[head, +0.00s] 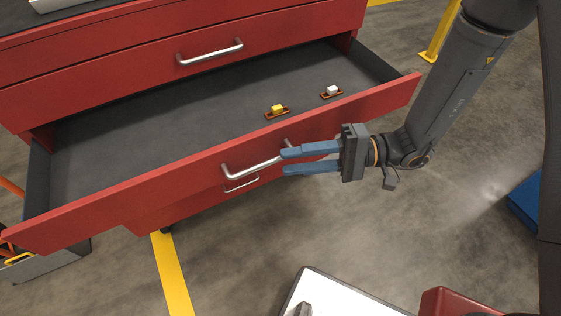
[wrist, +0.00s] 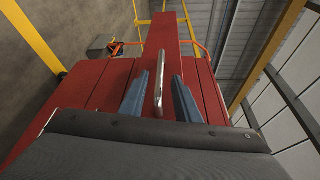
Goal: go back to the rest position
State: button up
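My gripper (head: 284,161) is at the front of the pulled-out drawer of a red cabinet, in the head view. Its two blue fingers are apart, one above the other, near the right end of the drawer's silver handle (head: 250,169). In the wrist view the handle (wrist: 158,85) stands between the two open fingers (wrist: 159,92), with space on both sides. The fingers do not look closed on it. The drawer (head: 130,203) is open and its inside shows.
A yellow block (head: 278,109) and a white block (head: 332,90) sit in small brown holders on the drawer floor. A white-topped surface (head: 345,296) and a red object (head: 450,302) are at the bottom. An orange-handled grey bin (head: 50,265) stands at left.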

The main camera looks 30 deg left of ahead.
jog(key=shift+w+d, duration=0.2)
jog(key=shift+d, duration=0.15)
dwell(0.3)
jog(key=s+d+r+m+t+h, duration=0.1)
jog(key=s+d+r+t+h, duration=0.15)
jog(key=d+h, duration=1)
jog(key=w+d+r+m+t, duration=0.1)
jog(key=w+d+t, duration=0.1)
jog(key=d, duration=0.5)
jog(key=w+d+r+m+t+h+p, duration=0.1)
jog(key=w+d+r+t, duration=0.1)
jog(key=d, duration=0.4)
jog(key=w+d+r+m+t+h, duration=0.1)
jog(key=w+d+r+t, duration=0.1)
jog(key=d, duration=0.5)
jog(key=shift+w+d+r+p, duration=0.25)
jog(key=shift+w+d+p, duration=0.05)
jog(key=shift+w+p, duration=0.15)
jog(key=shift+a+t, duration=0.1)
jog(key=shift+t, duration=0.15)
